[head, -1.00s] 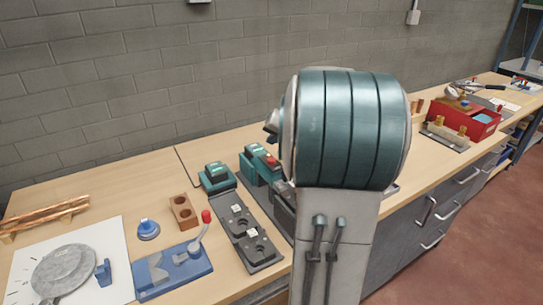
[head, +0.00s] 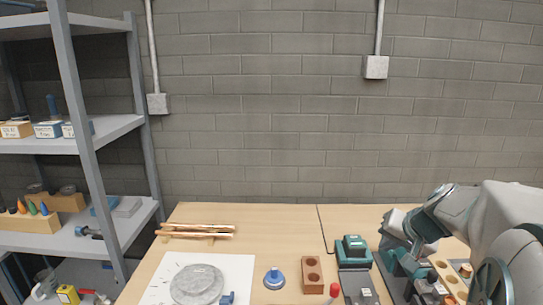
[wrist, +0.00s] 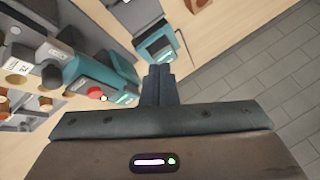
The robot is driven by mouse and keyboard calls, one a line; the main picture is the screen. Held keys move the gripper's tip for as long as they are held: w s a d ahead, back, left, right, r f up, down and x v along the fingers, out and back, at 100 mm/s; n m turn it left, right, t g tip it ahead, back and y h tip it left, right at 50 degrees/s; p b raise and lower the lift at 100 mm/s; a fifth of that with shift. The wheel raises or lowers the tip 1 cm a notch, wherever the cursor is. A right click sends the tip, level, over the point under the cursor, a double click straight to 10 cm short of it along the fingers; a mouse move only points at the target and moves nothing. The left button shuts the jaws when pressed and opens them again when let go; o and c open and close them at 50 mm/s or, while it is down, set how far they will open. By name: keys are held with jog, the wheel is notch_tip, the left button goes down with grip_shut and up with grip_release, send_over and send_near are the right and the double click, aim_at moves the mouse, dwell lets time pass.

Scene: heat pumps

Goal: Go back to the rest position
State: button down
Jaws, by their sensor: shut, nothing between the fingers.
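My gripper shows in the wrist view (wrist: 158,85), its dark fingers together with nothing between them. It is above the workbench, by a teal machine with a red button (wrist: 100,90) and a smaller teal device (wrist: 155,45). In the head view my arm comes in from the right edge and reaches left over the bench. The smaller teal device also shows there (head: 353,250), left of the arm. The arm partly hides the right part of the bench.
The wooden bench (head: 270,216) stands against a grey block wall. On it are copper pipes (head: 198,231), a white sheet with a round grey plate (head: 197,285), a blue knob (head: 274,279) and a brown block with holes (head: 312,274). A grey shelf rack (head: 90,140) stands at the left.

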jog(key=s+a+f+n+g+h, duration=0.1)
jog(key=s+a+f+n+g, duration=0.1)
jog(key=s+a, duration=0.4)
jog(key=s+a+f+n+g, duration=0.2)
jog(key=s+a, duration=0.5)
jog(key=s, duration=0.6)
jog(key=shift+s+a+f+n+h, duration=0.3)
jog(key=shift+f+n+h, duration=0.1)
jog(key=shift+f+n, duration=0.4)
jog(key=shift+w+r, duration=0.1)
dwell(0.5)
